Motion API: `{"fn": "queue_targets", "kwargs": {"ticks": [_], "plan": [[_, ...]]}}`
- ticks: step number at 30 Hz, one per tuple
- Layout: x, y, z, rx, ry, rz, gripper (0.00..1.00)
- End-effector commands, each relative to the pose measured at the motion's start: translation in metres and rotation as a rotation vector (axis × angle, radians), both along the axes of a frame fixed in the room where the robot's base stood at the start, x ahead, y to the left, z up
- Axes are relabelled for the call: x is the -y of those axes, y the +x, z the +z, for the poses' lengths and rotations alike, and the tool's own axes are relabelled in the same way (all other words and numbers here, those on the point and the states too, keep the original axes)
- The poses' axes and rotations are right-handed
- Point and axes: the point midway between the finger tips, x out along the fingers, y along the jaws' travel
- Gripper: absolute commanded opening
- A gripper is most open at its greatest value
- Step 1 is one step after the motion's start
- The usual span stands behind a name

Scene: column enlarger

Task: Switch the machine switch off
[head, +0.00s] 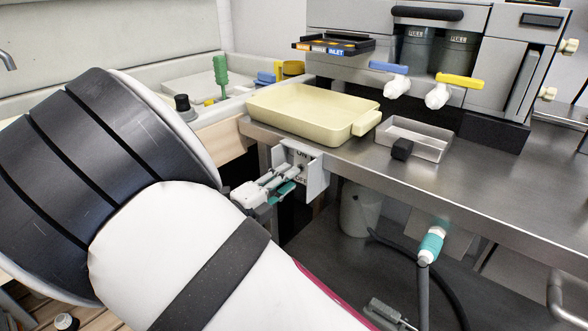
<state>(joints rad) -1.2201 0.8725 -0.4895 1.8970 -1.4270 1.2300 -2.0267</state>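The machine switch is a grey plate (317,173) mounted below the front edge of the steel bench. It has an "ON" label near its top and an "OFF" label near its bottom. My gripper (290,180) is directly in front of the plate, with its fingertips at or very near it, between the two labels. The fingers are grey with teal parts. They largely hide the switch lever, so its position is unclear. I cannot tell whether the fingers touch the lever or how far apart they are.
The steel bench (480,195) overhangs to the right. On it are a cream tray (300,119), a small metal tray (425,145), a black block (402,149) and a machine with blue (388,67) and yellow (460,80) handles. A teal-collared hose (431,244) and a bucket (360,210) are below.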

Motion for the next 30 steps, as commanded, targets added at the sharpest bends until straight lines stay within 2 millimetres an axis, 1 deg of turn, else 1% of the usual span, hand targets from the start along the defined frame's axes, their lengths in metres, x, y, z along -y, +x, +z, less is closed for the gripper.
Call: {"fn": "queue_targets", "kwargs": {"ticks": [30], "plan": [[0.000, -0.003, -0.034, -0.014, 0.000, -0.001, 0.28]]}}
